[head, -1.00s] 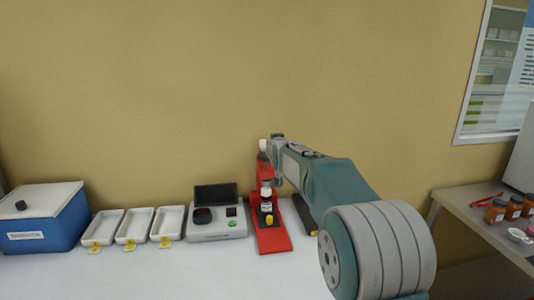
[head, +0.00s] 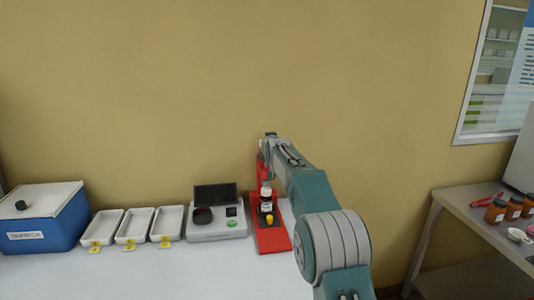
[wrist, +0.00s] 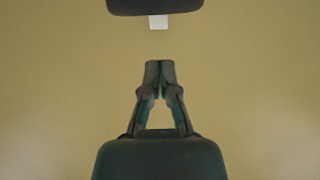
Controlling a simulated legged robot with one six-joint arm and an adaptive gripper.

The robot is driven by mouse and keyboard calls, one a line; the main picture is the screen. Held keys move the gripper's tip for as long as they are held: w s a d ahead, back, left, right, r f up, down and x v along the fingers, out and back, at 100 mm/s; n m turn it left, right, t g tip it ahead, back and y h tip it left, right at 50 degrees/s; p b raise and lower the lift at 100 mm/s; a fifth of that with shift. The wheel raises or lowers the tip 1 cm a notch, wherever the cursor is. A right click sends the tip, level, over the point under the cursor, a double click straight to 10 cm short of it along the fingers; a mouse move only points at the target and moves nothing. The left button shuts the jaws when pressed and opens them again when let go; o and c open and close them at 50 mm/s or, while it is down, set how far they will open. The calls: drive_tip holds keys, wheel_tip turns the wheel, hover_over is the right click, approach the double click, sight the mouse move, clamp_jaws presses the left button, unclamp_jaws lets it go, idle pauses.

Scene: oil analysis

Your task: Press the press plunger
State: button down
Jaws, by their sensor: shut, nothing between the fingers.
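The red press (head: 272,238) stands on the white table against the wall, its upright column partly behind my arm. A small white-and-dark bottle (head: 266,199) stands upright in it, with a yellow piece low in front. The white knob at the press's top is hidden in the head view by my gripper (head: 270,139), which is at the column's top; contact cannot be told. In the wrist view my gripper (wrist: 160,68) has its fingertips together and empty, facing the plain wall. A white patch (wrist: 158,21) under a dark shape shows beyond the tips; I cannot tell what it is.
Left of the press are a grey device with a dark screen (head: 216,194), several white trays (head: 133,224) with yellow tags, and a blue box (head: 45,224). A side table (head: 472,216) at right holds brown jars (head: 496,211). The table's front is clear.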

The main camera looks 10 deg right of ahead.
drive_tip(key=shift+f, duration=1.65)
drive_tip(key=shift+f, duration=1.45)
drive_tip(key=shift+s, duration=0.1)
drive_tip(key=v, duration=1.2)
drive_tip(key=shift+r, duration=0.15)
